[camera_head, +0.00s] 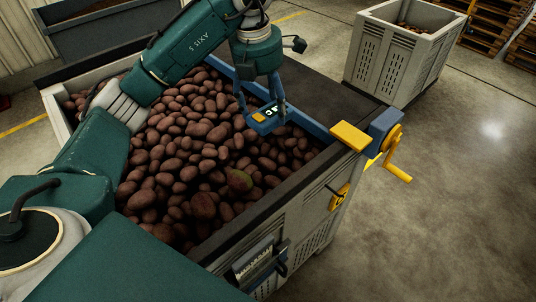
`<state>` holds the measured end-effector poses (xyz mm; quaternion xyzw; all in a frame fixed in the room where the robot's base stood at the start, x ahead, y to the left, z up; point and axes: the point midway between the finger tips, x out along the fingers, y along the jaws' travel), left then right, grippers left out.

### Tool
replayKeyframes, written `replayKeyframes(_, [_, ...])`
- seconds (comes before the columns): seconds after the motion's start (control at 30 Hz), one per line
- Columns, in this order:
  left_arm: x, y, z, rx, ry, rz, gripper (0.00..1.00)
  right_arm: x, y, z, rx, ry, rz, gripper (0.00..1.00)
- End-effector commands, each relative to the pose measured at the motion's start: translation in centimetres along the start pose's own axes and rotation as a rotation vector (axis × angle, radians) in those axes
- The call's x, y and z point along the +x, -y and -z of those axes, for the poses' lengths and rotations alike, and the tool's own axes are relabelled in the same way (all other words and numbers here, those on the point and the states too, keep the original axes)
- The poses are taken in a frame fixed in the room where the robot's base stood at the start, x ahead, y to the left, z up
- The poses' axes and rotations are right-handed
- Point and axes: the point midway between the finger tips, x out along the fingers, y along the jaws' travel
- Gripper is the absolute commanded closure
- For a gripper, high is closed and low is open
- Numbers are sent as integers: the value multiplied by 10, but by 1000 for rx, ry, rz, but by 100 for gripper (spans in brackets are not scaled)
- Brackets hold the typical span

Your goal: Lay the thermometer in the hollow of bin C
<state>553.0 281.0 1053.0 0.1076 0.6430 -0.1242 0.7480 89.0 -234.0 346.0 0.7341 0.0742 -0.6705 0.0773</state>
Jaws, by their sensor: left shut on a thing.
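My left gripper (263,108) is shut on the thermometer (265,120), a small blue device with an orange patch and a pale display. It holds it over the right part of a large bin (284,205) full of brown potatoes (185,150). Whether the thermometer touches the potatoes below I cannot tell. I cannot read a letter that marks this bin as bin C. The hollow is not clearly visible among the potatoes. My left arm covers part of the bin's left side. My right gripper is not in view.
A blue fitting with a yellow block (350,136) and a yellow crank (397,168) sits on the bin's right corner. Another grey bin (391,62) stands at the back right. The floor on the right is clear.

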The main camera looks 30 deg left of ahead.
Motion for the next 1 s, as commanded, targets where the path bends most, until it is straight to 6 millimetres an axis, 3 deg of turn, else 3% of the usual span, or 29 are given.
replayKeyframes(0.2, [60, 1, 11, 3, -7, 3, 62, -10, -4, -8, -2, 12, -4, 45])
replayKeyframes(0.4, [106, 1, 17, 3, -4, 2, 62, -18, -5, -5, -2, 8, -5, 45])
replayKeyframes(1.0, [169, 1, 26, 5, 0, 2, 62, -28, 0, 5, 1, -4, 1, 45])
